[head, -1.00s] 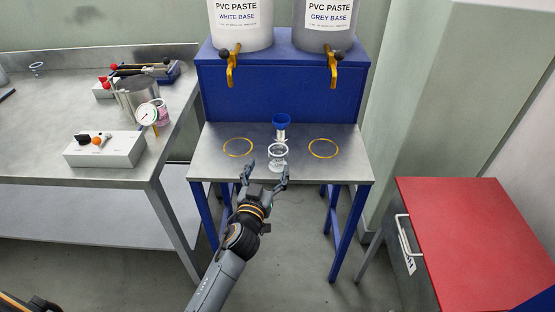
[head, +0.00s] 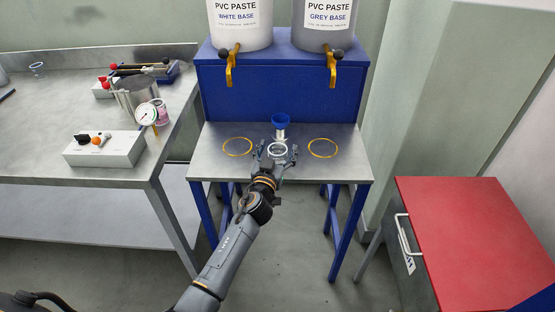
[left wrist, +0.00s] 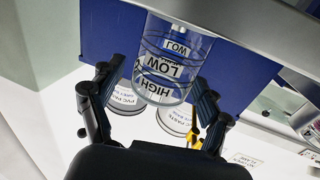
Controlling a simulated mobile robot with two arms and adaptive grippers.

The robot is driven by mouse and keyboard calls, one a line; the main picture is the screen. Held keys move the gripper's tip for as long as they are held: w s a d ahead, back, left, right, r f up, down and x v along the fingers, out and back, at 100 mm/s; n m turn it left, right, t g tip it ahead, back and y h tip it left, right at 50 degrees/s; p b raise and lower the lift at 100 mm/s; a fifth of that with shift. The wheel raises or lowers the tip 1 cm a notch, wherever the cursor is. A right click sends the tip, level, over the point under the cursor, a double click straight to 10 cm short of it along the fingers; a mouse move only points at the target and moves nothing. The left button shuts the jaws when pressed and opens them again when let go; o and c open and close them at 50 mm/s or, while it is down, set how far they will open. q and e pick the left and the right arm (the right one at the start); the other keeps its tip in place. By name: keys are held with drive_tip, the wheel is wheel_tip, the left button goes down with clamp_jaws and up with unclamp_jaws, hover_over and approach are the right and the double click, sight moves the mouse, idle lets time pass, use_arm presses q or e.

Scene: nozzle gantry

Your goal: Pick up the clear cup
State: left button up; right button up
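The clear cup (head: 278,148) stands near the front middle of the small steel-topped table (head: 212,163). In the left wrist view the clear cup (left wrist: 170,62) is see-through, with dark ring lines and LOW and HIGH labels. My left gripper (head: 277,152) is at the cup, with one finger on each side of it. In the left wrist view the left gripper (left wrist: 160,85) is open around the cup, with a gap showing on the left side. Contact on the right side is hard to tell. My right gripper is not in view.
Yellow rings (head: 323,148) mark the table on both sides. Two paste buckets (head: 240,25) with yellow taps sit on the blue stand (head: 280,90) behind. A red-topped cabinet (head: 475,235) is at the right.

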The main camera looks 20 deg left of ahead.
use_arm(q)
drive_tip(key=c, duration=1.1)
